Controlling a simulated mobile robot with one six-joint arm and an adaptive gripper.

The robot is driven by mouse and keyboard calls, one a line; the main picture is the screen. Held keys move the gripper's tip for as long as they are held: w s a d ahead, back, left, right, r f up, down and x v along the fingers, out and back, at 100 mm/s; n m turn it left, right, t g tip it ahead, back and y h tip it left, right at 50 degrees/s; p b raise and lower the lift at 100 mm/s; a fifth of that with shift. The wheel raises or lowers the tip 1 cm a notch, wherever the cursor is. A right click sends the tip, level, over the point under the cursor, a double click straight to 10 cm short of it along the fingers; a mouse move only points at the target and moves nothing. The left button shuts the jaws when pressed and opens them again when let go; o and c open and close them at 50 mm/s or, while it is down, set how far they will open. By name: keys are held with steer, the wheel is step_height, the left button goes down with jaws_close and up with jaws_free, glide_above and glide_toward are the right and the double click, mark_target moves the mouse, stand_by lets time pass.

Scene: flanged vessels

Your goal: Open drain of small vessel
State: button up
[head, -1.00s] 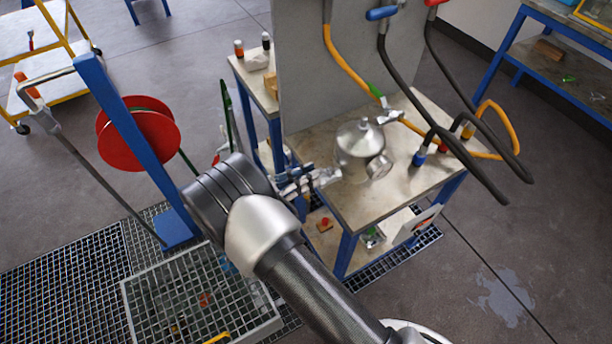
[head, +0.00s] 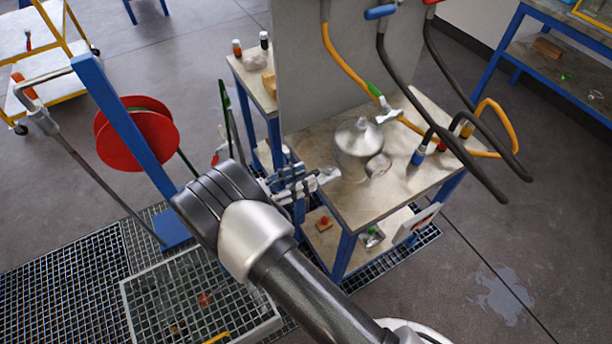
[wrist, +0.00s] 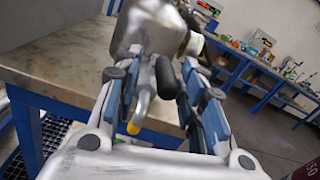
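The small vessel (head: 352,140) is a shiny metal pot with a domed top and a round side flange, standing on the bench. In the wrist view, its metal body (wrist: 155,28) is close ahead. A bent metal drain pipe (wrist: 145,100) with a yellow tip hangs below it, seen between my fingers. My gripper (wrist: 160,78) has blue-padded fingers standing apart, with visible gaps beside the pipe. In the head view, my gripper (head: 322,178) is at the bench's left edge, just left of the vessel. Whether a finger touches the pipe or valve cannot be told.
The bench top (head: 395,195) has free room in front of the vessel. Hoses (head: 440,125) hang over its right side. A grey panel (head: 320,85) stands behind. A red reel (head: 140,140) on a blue post stands left of my arm.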

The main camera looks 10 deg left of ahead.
steer(key=v, duration=1)
steer(key=shift+s, duration=0.15)
steer(key=w+d+r+m+g+y, duration=0.1)
steer(key=d+r+m+g+y, duration=0.1)
steer(key=d+r+m+g, duration=0.65)
steer(key=w+d+r+m+g+y, duration=0.1)
steer(key=d+r+m+g+y, duration=0.3)
steer(key=d+r, duration=0.75)
steer(key=s+d+r+m+t+y, duration=0.1)
steer(key=s+d+m+t+y, duration=0.1)
steer(key=s+d+m, duration=0.5)
steer(key=s+d+r+m+t+y, duration=0.2)
steer(key=s+d+m+t+y, duration=0.1)
steer(key=s+d+m+y, duration=0.2)
steer(key=s+d+m, duration=0.2)
steer(key=s+m, duration=0.2)
steer(key=shift+s+d+r, duration=0.2)
steer(key=shift+d+r, duration=0.05)
steer(key=shift+r, duration=0.05)
